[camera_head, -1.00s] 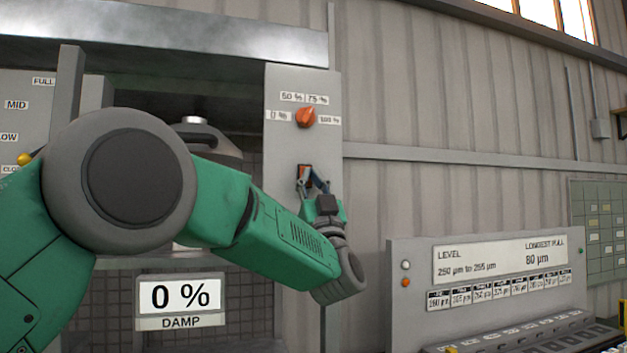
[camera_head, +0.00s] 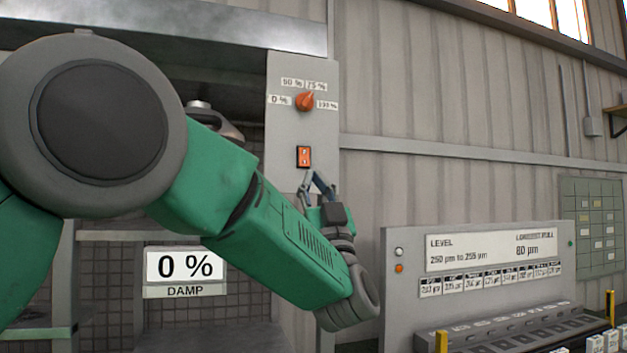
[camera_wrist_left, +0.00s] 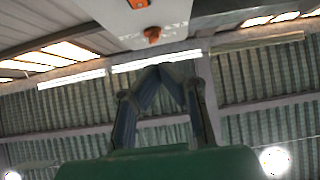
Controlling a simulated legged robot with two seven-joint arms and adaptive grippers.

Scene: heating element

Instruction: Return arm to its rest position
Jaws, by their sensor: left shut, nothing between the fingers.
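My left arm, green with grey joints, comes in from the left in the head view. Its gripper (camera_head: 317,183) points up just below the orange rocker switch (camera_head: 303,157) on the grey panel (camera_head: 285,200). The fingertips are together with nothing between them, and a small gap shows between them and the switch. In the left wrist view the shut fingers (camera_wrist_left: 165,75) form a peak below the panel, with the orange knob (camera_wrist_left: 153,34) beyond. The knob also shows above the switch in the head view (camera_head: 305,102). My right gripper is in neither view.
A grey console (camera_head: 480,265) labelled "LEVEL" stands at the right. Yellow posts (camera_head: 441,341) and small white blocks sit near it. The wall between panel and console is clear.

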